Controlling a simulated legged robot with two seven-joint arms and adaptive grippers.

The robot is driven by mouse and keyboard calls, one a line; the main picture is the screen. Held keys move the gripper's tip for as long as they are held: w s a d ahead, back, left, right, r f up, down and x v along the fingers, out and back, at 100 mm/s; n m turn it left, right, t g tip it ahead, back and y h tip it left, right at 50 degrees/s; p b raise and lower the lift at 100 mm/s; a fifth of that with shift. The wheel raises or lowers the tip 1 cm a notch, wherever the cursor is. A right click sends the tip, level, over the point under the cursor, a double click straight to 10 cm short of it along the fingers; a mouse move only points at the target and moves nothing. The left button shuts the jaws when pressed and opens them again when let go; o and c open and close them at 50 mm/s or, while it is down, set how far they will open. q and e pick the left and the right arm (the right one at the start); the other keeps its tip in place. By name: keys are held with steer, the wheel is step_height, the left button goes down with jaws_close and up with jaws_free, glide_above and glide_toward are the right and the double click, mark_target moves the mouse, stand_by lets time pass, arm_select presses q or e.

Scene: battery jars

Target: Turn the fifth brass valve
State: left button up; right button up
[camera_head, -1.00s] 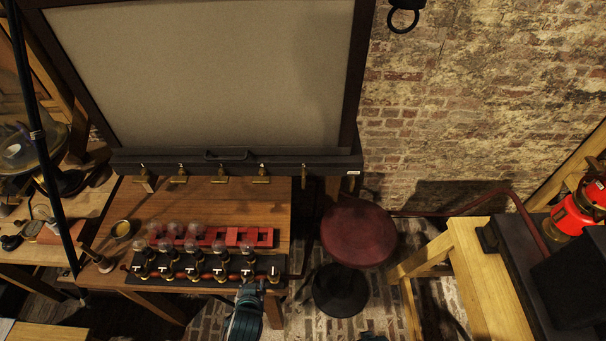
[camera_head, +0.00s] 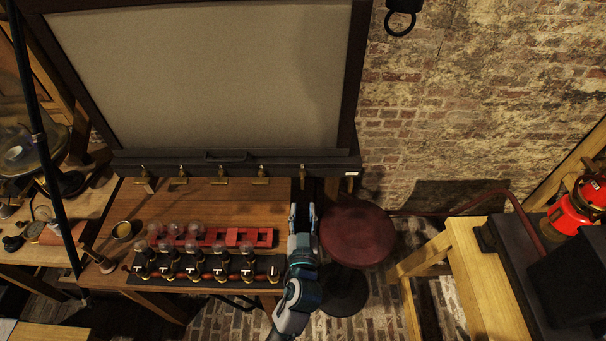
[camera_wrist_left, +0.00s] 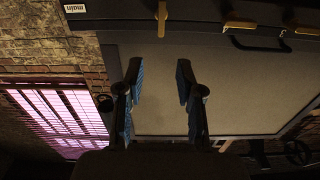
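Brass valves line the dark bar (camera_head: 130,160) under the large grey panel. The fifth brass valve (camera_head: 302,172), at the right end, has its handle pointing down; it also shows upright in the left wrist view (camera_wrist_left: 161,18). The fourth valve (camera_head: 262,175) has a crosswise handle, seen too in the wrist view (camera_wrist_left: 240,25). My left gripper (camera_head: 303,212) is below the fifth valve in the head view, apart from it. In the wrist view its blue-padded fingers (camera_wrist_left: 160,82) are spread with nothing between them. My right gripper is out of view.
A wooden table (camera_head: 245,203) carries a red rack (camera_head: 262,236) and a black base with several glass jars left of my gripper. A round red stool (camera_head: 358,232) stands close on the right. A white "main" label (camera_wrist_left: 75,8) is near the fifth valve.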

mark_target(303, 180)
arm_select(q)
steer(key=w+p, duration=0.2)
steer(key=w, duration=1)
steer(key=shift+w, duration=0.25)
jaws_close()
